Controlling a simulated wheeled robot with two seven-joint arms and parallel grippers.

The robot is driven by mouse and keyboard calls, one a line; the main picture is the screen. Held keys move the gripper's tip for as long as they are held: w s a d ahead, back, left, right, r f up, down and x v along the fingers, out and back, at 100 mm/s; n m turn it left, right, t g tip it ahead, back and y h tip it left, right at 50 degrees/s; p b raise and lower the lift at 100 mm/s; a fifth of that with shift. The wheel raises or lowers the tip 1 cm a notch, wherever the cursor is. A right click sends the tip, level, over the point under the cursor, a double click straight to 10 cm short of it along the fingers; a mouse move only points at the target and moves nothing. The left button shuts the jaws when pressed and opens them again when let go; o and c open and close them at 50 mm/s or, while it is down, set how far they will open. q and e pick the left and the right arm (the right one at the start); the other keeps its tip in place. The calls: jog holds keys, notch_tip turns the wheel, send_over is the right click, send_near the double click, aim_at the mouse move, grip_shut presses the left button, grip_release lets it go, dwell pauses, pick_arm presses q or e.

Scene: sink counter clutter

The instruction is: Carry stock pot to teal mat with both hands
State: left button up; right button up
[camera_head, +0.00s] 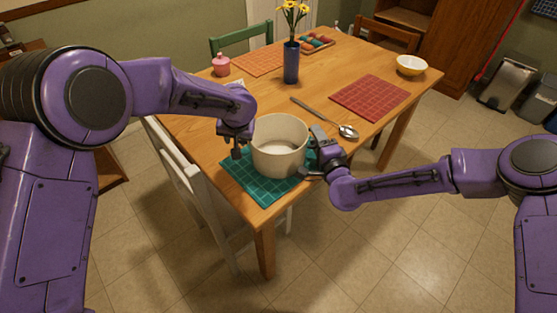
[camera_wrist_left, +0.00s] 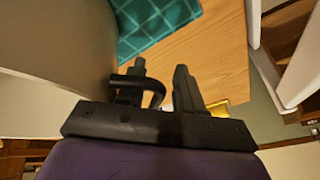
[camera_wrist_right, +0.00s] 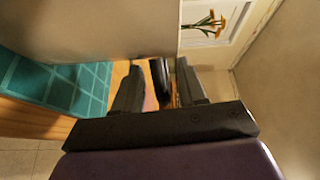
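The cream stock pot (camera_head: 279,158) stands upright on the teal mat (camera_head: 259,190) at the table's near corner, and it looks empty. My left gripper (camera_head: 237,152) is at the pot's left side, fingers pointing down. In the left wrist view its fingers (camera_wrist_left: 160,90) are apart, with a dark loop handle (camera_wrist_left: 155,84) at the left finger. My right gripper (camera_head: 311,174) is at the pot's right side. In the right wrist view its fingers (camera_wrist_right: 161,90) are apart with a dark handle (camera_wrist_right: 160,76) between them and gaps showing.
A large spoon (camera_head: 347,131) lies behind the pot to the right. A white chair (camera_head: 191,185) stands at the left table edge.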

pick_arm(q)
jog(key=shift+s+d, duration=0.2)
pick_arm(e)
jog(key=shift+s+d+r, duration=0.1)
jog(key=shift+s, duration=0.15)
pick_arm(q)
jog(key=v, duration=1.1)
jog(key=shift+r, duration=0.4)
pick_arm(e)
jog(key=v, duration=1.1)
jog(key=shift+s+d, duration=0.15)
jog(key=shift+s, duration=0.2)
pick_arm(q)
jog(key=shift+d, duration=0.1)
